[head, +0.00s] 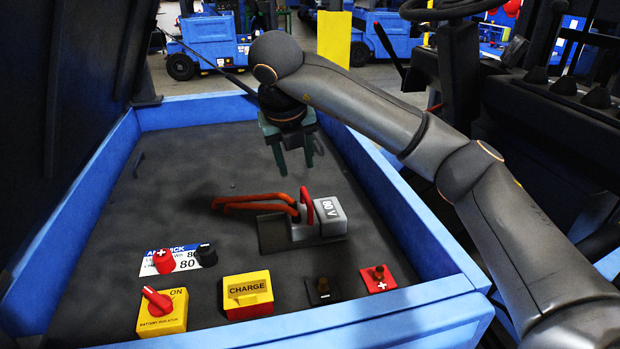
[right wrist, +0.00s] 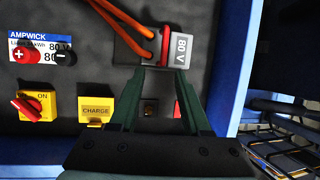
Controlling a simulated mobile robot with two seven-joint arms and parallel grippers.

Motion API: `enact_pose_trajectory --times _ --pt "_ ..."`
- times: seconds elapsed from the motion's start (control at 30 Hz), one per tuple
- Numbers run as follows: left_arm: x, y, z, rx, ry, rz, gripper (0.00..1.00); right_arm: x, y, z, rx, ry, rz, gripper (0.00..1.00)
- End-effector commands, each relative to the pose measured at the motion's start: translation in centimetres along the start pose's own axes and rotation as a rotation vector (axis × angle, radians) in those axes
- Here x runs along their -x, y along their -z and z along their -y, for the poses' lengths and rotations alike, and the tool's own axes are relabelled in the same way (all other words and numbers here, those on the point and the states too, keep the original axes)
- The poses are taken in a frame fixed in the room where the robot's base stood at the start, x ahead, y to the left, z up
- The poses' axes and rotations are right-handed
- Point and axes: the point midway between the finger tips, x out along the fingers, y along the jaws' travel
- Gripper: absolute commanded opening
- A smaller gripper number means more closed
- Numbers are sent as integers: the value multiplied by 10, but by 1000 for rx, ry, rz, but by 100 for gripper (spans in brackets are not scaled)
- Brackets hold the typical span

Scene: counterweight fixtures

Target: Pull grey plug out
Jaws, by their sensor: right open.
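The grey plug (head: 331,216), marked "80 V", sits on a dark base plate (head: 272,234) on the floor of the blue-walled battery bay. A red handle (head: 307,205) stands up at its left side, and orange cables (head: 250,203) run from it to the left. The plug also shows in the right wrist view (right wrist: 184,46), just beyond the fingertips. My right gripper (head: 295,166) is open and empty, with green fingers pointing down, above and behind the plug. It also shows in the right wrist view (right wrist: 160,76). My left gripper is not in view.
A yellow CHARGE box (head: 248,294), a battery isolator with a red switch (head: 162,311), and black (head: 322,291) and red (head: 378,279) terminals line the near side. A labelled plate (head: 174,260) carries two caps. Blue walls (head: 395,205) enclose the bay.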

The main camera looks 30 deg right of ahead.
Motion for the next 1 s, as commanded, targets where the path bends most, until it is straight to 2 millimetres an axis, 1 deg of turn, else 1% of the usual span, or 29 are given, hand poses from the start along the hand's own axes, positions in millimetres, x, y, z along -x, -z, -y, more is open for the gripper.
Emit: enact_pose_trajectory --times 0.17,0.27,0.47,0.7,0.83,1.0 --pt "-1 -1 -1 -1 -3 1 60 1 -2 4 -11 15 6 47" --pt "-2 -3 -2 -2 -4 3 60 -8 -1 4 -11 16 4 47" --pt "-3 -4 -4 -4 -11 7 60 -42 -1 5 -11 17 1 47" --pt "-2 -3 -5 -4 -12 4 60 -90 -2 6 -11 17 2 47" --pt "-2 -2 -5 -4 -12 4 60 -108 -2 6 -10 16 4 47" --pt "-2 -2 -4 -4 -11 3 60 -121 -2 6 -10 15 5 47"
